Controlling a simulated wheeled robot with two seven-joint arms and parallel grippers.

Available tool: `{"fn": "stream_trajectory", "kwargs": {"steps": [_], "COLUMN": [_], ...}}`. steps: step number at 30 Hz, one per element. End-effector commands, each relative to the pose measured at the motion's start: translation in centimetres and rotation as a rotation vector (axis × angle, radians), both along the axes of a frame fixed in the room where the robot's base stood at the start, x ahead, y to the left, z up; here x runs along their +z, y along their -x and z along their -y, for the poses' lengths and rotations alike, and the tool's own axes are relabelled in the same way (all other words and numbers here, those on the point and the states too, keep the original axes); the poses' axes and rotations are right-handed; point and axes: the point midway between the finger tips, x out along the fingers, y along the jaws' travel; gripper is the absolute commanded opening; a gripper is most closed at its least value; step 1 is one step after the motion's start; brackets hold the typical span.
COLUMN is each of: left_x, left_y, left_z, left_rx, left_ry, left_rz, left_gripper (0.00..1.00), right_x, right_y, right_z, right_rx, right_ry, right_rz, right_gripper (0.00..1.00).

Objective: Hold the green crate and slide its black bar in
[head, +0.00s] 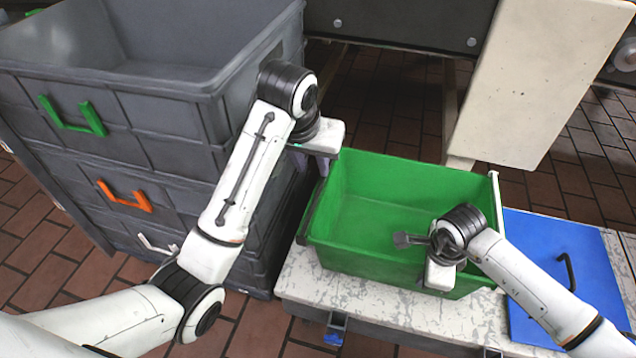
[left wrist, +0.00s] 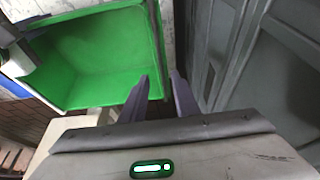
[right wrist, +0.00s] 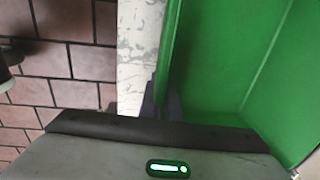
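The open green crate (head: 375,210) stands upright on a worn white bench. A black bar (head: 307,217) lies along its left end, beside the rim. My left gripper (head: 322,170) points down at the crate's far left corner. In the left wrist view its two fingers (left wrist: 160,90) are apart, near the crate's edge, with nothing clearly held. My right gripper (head: 430,280) is at the crate's near wall. In the right wrist view its fingers (right wrist: 163,103) sit close together on both sides of the green wall (right wrist: 170,50), shut on it. The fingertips are partly hidden.
Stacked grey bins (head: 150,130) stand close to the left of the crate. A blue panel (head: 545,265) with a black handle lies to the right on the bench (head: 390,325). A pale board (head: 550,80) rises behind. The crate's inside is empty.

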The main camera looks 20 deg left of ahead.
Motion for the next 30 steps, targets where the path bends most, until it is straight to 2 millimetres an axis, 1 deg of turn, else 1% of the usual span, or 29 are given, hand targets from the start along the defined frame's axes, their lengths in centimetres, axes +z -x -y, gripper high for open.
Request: {"fn": "stream_trajectory", "kwargs": {"steps": [2, 5, 12, 18, 24, 30], "left_x": [-0.4, -1.7, -6.1, -9.2, -10.7, -10.9], "left_y": [-0.2, -0.6, -2.5, -3.8, -4.5, -4.6], "left_z": [-0.1, -0.1, -0.1, 0.0, 0.0, 0.0], "left_rx": [0.005, 0.006, 0.003, 0.003, 0.002, 0.002], "left_ry": [-0.002, -0.003, -0.003, -0.002, -0.002, -0.001], "left_rz": [-0.006, -0.009, -0.008, -0.006, -0.003, -0.002], "left_gripper": [0.28, 0.28, 0.28, 0.28, 0.28, 0.28], "right_x": [0.0, 0.0, 0.0, 0.1, 0.0, 0.0], "right_y": [-0.1, -0.1, -0.1, -0.1, -0.1, -0.1], "right_z": [0.0, 0.0, 0.0, 0.0, 0.0, 0.0], "right_rx": [-0.001, -0.001, -0.001, -0.001, -0.001, -0.001], "right_ry": [-0.001, -0.001, -0.001, -0.001, -0.001, -0.001], "right_rz": [0.001, 0.001, 0.001, 0.001, 0.001, 0.001], "right_gripper": [0.0, 0.0, 0.0, 0.0, 0.0, 0.0]}}
